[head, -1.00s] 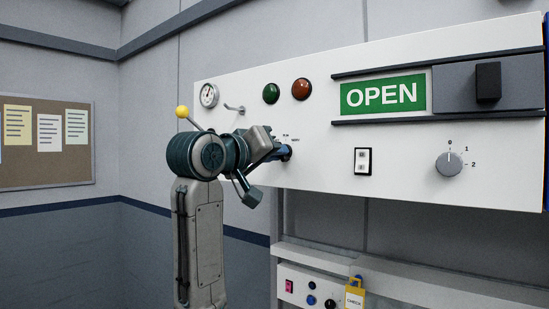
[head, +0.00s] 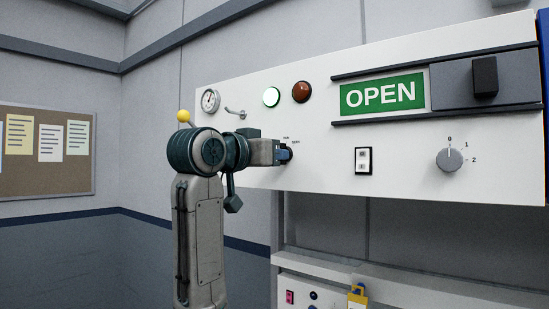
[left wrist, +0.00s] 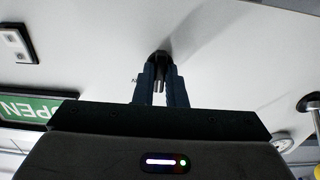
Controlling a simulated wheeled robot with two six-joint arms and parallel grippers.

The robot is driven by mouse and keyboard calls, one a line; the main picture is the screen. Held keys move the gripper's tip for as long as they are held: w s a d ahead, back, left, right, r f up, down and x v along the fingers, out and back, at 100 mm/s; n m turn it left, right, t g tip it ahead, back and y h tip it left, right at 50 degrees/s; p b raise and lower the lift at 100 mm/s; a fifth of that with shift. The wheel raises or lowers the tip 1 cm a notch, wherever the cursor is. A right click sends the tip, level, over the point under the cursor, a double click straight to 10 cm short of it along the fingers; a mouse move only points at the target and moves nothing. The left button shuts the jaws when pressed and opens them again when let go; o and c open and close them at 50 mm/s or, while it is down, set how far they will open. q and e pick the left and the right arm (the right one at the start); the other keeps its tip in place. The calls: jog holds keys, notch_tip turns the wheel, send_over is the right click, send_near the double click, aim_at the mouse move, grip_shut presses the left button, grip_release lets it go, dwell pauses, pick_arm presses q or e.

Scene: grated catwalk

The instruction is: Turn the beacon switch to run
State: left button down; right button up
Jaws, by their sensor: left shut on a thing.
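The beacon switch (left wrist: 161,56) is a small dark switch on the white panel (head: 230,175), with tiny labels above and right of it. My left gripper (head: 284,153) reaches it from the left and is shut on it. In the left wrist view, its two blue fingers (left wrist: 160,88) stand either side of the switch's stem. In the head view the fingers hide most of the switch. The round lamp (head: 271,97) above is lit pale green-white. My right gripper is not in view.
A red-brown lamp (head: 301,92), a gauge (head: 210,100) and a small lever (head: 236,112) are near. Right are a green OPEN sign (head: 382,95), a rocker switch (head: 362,160) and a grey dial (head: 449,159). A lower shelf (head: 320,264) juts out below.

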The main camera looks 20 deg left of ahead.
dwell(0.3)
pick_arm(q)
jog(key=c, duration=1.5)
grip_release()
jog(key=shift+s, duration=0.1)
jog(key=b+v, duration=0.5)
jog(key=v, duration=0.5)
jog(key=shift+s+a+b, duration=0.1)
jog(key=shift+s+b, duration=0.2)
jog(key=shift+b, duration=0.1)
